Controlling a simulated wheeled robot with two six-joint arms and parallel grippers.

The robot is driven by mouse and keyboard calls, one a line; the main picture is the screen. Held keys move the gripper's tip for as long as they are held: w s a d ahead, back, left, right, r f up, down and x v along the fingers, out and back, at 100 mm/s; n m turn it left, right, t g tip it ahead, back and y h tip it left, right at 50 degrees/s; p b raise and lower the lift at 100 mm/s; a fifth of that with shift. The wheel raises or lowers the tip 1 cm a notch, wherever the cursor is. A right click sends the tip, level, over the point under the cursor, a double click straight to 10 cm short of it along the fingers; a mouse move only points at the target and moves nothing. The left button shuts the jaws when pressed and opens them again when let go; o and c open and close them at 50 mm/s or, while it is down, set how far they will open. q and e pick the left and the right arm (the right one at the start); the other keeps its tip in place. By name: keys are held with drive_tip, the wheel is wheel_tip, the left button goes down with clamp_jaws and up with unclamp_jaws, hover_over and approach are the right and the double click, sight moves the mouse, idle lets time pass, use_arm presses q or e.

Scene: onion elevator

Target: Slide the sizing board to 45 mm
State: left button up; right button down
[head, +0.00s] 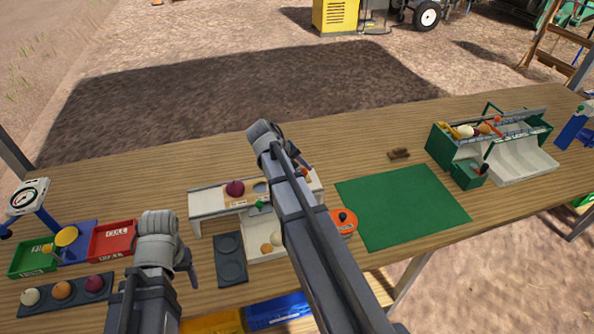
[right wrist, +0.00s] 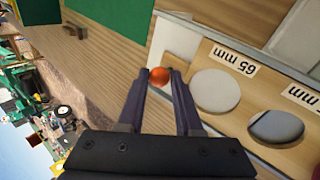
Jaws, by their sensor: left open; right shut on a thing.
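The wooden sizing board lies in a white frame (head: 208,207); a dark red onion (head: 235,188) sits on it in the head view. My right gripper (right wrist: 160,82) is shut on an orange knob (right wrist: 160,73) at the board's end. In the head view my right forearm hides part of the board and frame. My left gripper (head: 190,266) is open and empty, left of the frame near a dark two-hollow tray (head: 231,262).
A red CULL tray (head: 112,240), a green tray (head: 32,258), a dial scale (head: 30,197) and a dark holder with three onions (head: 65,291) stand at left. A green mat (head: 400,205) lies clear at right.

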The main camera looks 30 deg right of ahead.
drive_tip(key=s+d, duration=0.1)
drive_tip(key=d, duration=0.5)
drive_tip(key=shift+s, duration=0.2)
idle(0.4)
drive_tip(key=c, duration=0.5)
unclamp_jaws()
drive_tip(key=shift+a, duration=0.1)
wheel_tip(320, 180, up, 6)
drive_tip(key=p, duration=0.6)
idle(0.7)
